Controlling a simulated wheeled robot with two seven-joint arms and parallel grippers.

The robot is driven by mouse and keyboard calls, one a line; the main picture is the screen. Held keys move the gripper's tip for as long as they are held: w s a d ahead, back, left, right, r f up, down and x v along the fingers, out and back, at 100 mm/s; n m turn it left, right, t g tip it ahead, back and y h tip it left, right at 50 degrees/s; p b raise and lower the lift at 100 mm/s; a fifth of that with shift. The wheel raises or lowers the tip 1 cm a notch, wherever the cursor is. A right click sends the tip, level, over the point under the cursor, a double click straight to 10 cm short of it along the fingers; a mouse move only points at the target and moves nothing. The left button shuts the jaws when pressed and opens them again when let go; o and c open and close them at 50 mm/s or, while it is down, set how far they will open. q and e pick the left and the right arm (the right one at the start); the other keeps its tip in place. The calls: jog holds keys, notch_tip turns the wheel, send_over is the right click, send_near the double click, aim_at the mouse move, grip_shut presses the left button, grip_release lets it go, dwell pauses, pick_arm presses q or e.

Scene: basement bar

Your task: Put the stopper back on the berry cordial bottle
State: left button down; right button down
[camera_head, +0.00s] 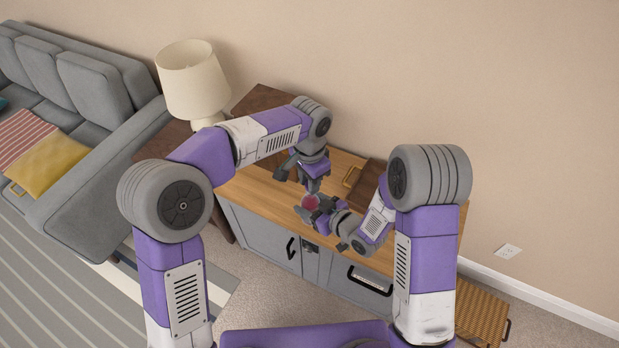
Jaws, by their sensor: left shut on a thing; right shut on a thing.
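The berry cordial bottle (311,202) shows as a small pinkish-red round shape above the wooden top of the grey cabinet. My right gripper (308,211) comes in from the right and is shut on the bottle, with its fingers around it. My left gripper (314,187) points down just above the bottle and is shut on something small. That is likely the stopper, but it is too small and too hidden by the fingers to make out. I cannot tell whether it touches the bottle's mouth.
The grey cabinet (262,232) has a wooden top with free room around the grippers. A dark wooden board or box (366,180) stands at its back right. A lamp (193,82) stands left, beside a grey sofa (95,95). A wicker basket (482,312) stands right.

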pick_arm(q)
jog(key=shift+f, duration=0.1)
jog(key=c, duration=0.8)
grip_release()
notch_tip(320, 180, up, 12)
